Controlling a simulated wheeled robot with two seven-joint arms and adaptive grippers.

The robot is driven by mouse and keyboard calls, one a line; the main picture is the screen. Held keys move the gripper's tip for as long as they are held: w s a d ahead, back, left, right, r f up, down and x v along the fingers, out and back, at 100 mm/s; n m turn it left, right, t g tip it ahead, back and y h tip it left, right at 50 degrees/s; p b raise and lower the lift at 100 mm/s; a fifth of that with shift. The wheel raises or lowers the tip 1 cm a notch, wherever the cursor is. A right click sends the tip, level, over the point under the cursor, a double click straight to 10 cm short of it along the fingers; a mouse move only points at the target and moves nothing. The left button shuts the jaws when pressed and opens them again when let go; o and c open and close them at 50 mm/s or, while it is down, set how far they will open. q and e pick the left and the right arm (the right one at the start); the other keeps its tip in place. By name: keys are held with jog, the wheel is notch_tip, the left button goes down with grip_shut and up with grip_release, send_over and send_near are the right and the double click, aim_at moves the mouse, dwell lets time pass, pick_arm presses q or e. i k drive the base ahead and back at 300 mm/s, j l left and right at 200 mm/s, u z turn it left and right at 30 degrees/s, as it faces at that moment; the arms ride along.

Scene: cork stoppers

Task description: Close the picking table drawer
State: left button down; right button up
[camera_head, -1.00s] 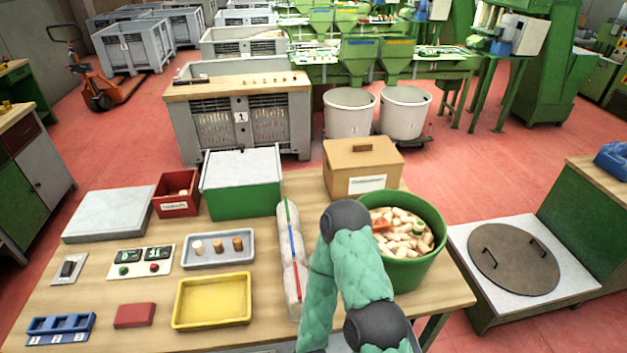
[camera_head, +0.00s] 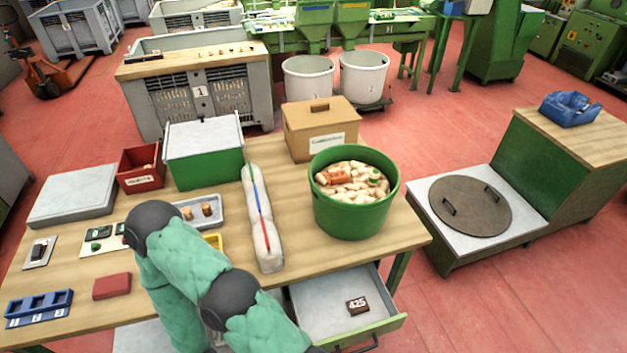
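The picking table (camera_head: 405,235) has a drawer (camera_head: 325,300) standing open under its front right edge. The drawer has a pale grey inside, and a dark tag marked 425 (camera_head: 357,306) lies in it. Its green front (camera_head: 385,330) faces the bottom of the picture, with part of a dark handle (camera_head: 366,346) at the lower edge. One of my arms, green-sleeved with dark joints, crosses left of the drawer and hides its left part. Neither gripper is in view, so contact with the drawer cannot be told.
A green tub of corks (camera_head: 355,215), a long pale bolster (camera_head: 262,225) and a cardboard box (camera_head: 320,130) stand on the table. A grey tray and a yellow tray are partly behind my arm. Red floor is clear right of the drawer.

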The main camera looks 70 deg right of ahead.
aim_at(320, 308)
jog(key=z, duration=0.45)
jog(key=j+z, duration=0.1)
jog(key=z, duration=0.85)
jog(key=k+z, duration=0.1)
jog(key=z, duration=0.85)
jog(key=i+l+z, duration=0.15)
jog(key=i+l, duration=0.15)
jog(key=i+j+u, duration=0.15)
jog(key=j, duration=0.25)
